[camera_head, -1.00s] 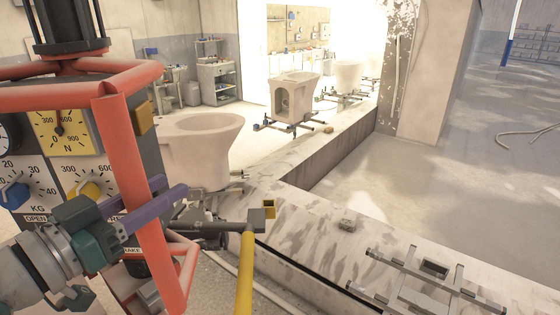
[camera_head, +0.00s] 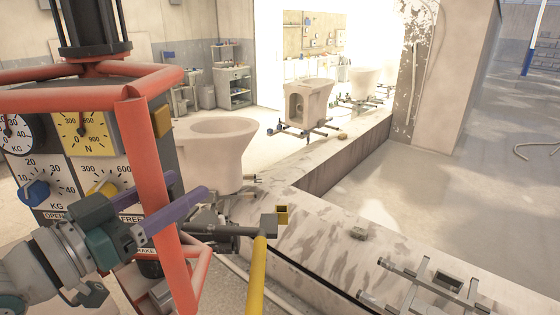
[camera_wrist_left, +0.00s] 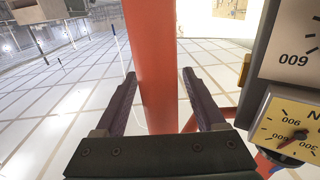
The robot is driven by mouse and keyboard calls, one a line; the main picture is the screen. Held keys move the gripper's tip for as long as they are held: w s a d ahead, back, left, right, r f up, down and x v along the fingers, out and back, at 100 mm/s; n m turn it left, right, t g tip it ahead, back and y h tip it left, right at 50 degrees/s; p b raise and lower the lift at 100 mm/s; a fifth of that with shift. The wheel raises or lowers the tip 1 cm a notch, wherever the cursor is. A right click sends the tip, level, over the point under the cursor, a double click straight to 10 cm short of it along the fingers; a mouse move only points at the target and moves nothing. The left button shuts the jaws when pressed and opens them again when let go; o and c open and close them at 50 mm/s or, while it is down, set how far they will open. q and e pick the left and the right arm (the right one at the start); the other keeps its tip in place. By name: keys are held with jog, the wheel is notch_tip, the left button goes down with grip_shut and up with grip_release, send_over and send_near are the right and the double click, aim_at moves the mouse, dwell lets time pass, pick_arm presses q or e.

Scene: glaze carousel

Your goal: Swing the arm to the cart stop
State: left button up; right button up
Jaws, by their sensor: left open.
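The arm's handling frame of red-orange tubes (camera_head: 150,160) stands at the left, close to me. It carries a control panel (camera_head: 62,160) with dials and knobs. My left gripper (camera_head: 190,198) is open, with its purple fingers on either side of the upright red tube. The left wrist view shows the same tube (camera_wrist_left: 152,65) between the two spread fingers (camera_wrist_left: 160,88), with gaps beside it. I cannot make out a cart stop for sure. A grey bar with a yellow block (camera_head: 283,213) and a yellow pole (camera_head: 257,275) are right of the frame. My right gripper is not seen.
A pale toilet bowl (camera_head: 212,150) stands just behind the frame. A stone-topped ledge (camera_head: 330,232) runs away to the back, with more bowls (camera_head: 307,100) on metal carriers. An empty metal carrier (camera_head: 425,285) lies at the lower right.

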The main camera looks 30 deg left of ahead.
pick_arm(q)
jog(key=s+b, duration=0.2)
jog(key=s, duration=0.7)
jog(key=shift+s+a+b, duration=0.3)
jog(key=shift+b, duration=0.1)
